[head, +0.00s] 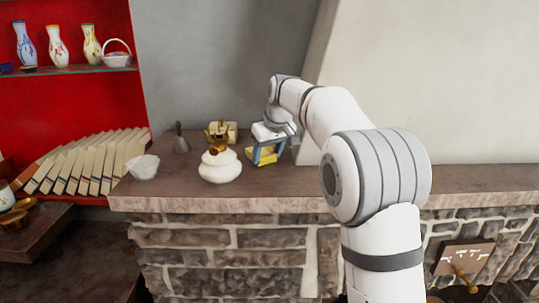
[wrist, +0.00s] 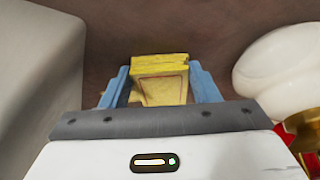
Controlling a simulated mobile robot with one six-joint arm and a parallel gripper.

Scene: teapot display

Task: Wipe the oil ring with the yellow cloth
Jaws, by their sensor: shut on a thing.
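The yellow cloth (head: 263,157) is a folded block held low over the stone counter, just right of the white pot. In the wrist view, the cloth (wrist: 160,78) sits between the two blue fingers of my gripper (wrist: 160,90). My gripper (head: 266,154) is shut on it and points down at the counter. I cannot tell whether the cloth touches the counter top. No oil ring can be made out in either view; the gripper and cloth hide part of the surface.
The white pot (head: 220,168) stands close left of my gripper, with a gold piece (head: 216,137) at its top. A tan box (head: 230,127), a dark bell (head: 181,140) and a white bowl (head: 143,166) share the counter (head: 250,204). A pale wall (head: 430,90) rises behind.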

